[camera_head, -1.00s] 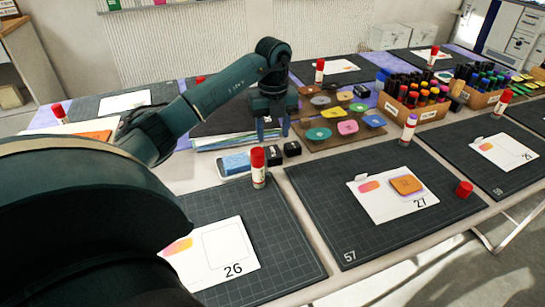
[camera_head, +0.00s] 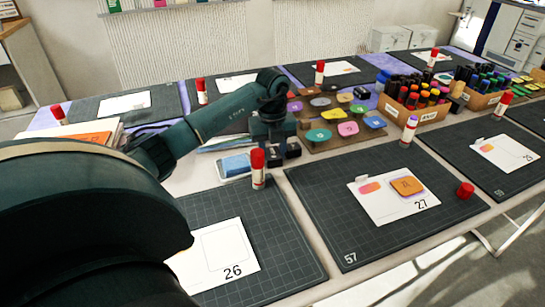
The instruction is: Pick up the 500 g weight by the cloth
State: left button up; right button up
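A blue cloth (camera_head: 236,163) lies in a shallow white tray near the middle of the table. Two small black block-shaped weights, a nearer one (camera_head: 274,157) and a farther one (camera_head: 293,150), sit just right of it. Their mass markings are too small to read. My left gripper (camera_head: 275,148) points down at these weights, with its fingertips low among them and partly hidden. I cannot tell whether the fingers are open or touching a weight. My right gripper is out of view.
A glue stick with a red cap (camera_head: 258,170) stands just in front of the weights. A board with coloured shape pieces (camera_head: 347,129) lies to the right, near boxes of markers (camera_head: 415,102). Cutting mats with sheets 26 (camera_head: 226,252) and 27 (camera_head: 392,202) lie in front.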

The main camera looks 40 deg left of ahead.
pick_arm(q)
jog(key=c, duration=0.7)
grip_shut()
jog(key=shift+r, duration=0.1)
